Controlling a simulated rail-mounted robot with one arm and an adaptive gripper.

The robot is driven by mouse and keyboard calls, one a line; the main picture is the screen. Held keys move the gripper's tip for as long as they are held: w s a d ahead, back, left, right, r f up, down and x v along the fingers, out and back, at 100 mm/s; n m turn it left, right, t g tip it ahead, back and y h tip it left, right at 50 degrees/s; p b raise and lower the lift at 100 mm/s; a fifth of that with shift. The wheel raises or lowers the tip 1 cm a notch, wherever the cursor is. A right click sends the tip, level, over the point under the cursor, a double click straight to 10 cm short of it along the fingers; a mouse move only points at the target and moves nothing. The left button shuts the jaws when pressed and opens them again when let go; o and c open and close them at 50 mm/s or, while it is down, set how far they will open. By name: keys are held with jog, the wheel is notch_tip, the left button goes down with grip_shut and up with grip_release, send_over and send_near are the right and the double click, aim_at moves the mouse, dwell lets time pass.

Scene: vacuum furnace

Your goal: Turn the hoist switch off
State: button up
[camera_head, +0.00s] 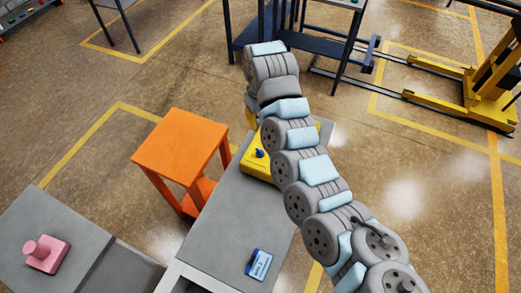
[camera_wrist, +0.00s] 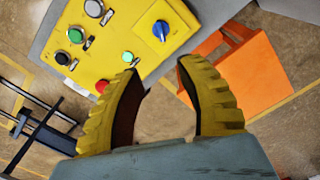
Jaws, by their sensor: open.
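A yellow control panel (camera_wrist: 112,40) lies at the end of the grey table; in the head view its box (camera_head: 256,165) is partly hidden by my arm. No label can be read that names the hoist switch. My gripper (camera_wrist: 158,68) is open and empty, with yellow ridged fingers. In the wrist view its fingertips are below the blue switch in the picture, with no visible contact.
The panel also bears a red button (camera_wrist: 102,86), green buttons (camera_wrist: 75,36), a black button (camera_wrist: 63,58) and a white one (camera_wrist: 94,8). An orange stool (camera_head: 182,142) stands beside the grey table (camera_head: 225,215). A blue-white card (camera_head: 259,264) lies on the table.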

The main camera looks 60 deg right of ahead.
jog(key=b, duration=0.1)
send_over(260, 151)
notch_tip(260, 151, down, 5)
jog(key=shift+f, duration=6.1)
jog(key=shift+d, duration=0.1)
grip_shut()
